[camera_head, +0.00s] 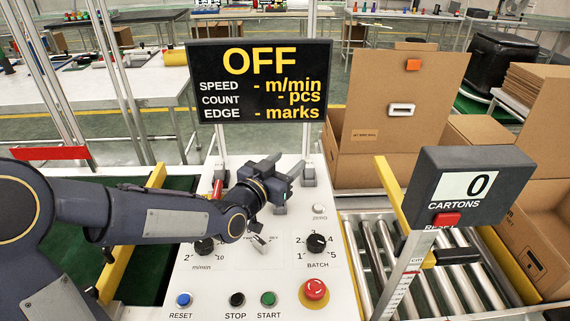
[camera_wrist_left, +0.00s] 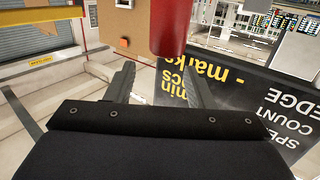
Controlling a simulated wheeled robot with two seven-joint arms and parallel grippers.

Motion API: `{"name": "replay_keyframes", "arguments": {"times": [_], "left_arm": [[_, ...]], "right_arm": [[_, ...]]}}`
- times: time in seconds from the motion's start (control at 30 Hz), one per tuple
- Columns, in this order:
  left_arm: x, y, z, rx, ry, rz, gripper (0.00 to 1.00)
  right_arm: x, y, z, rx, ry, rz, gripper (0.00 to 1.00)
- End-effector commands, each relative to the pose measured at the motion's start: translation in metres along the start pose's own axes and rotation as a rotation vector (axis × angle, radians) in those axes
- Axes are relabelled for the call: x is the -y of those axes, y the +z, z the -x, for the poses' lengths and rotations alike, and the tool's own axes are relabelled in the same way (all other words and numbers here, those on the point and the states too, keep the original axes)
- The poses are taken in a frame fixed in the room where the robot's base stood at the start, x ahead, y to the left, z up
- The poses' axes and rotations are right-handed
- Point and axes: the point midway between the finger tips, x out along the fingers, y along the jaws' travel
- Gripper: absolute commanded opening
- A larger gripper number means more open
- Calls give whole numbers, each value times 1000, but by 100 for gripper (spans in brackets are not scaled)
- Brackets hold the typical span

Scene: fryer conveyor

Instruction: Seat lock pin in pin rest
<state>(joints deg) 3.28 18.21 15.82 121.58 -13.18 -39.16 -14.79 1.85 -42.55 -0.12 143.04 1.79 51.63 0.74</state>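My left gripper (camera_head: 284,190) is over the upper part of the white control panel, between the display's two posts. In the left wrist view its two fingers (camera_wrist_left: 160,84) stand apart with a gap between them. A red rounded part (camera_wrist_left: 169,28) shows just past the fingertips, roughly in line with the gap; the fingers do not clasp it. I cannot tell whether it is the lock pin. A small red part (camera_head: 218,186) stands by the left post's foot in the head view. I cannot identify the pin rest; the gripper hides part of the panel. My right gripper is not in view.
The display (camera_head: 260,80) reads OFF and stands close behind the gripper. Knobs and buttons, including a red stop button (camera_head: 315,290), lie on the panel (camera_head: 205,270). A carton counter (camera_head: 468,186) and roller conveyor (camera_head: 440,285) are at right. Open cardboard boxes (camera_head: 395,110) stand behind.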

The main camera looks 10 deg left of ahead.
Motion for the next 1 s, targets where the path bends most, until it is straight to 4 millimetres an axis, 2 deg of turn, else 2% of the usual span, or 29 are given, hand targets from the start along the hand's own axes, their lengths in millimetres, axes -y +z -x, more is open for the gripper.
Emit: {"name": "replay_keyframes", "arguments": {"times": [0.27,0.37,0.7,0.83,1.0], "left_arm": [[0,1,2,1,0,0,48],[1,0,12,-1,-2,-1,48],[1,0,67,-2,-3,-2,48],[1,0,77,-1,-2,-1,48],[0,1,78,1,-1,0,48]], "right_arm": [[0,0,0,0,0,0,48],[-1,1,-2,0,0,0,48],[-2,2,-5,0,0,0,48],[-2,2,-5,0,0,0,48],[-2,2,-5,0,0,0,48]]}}
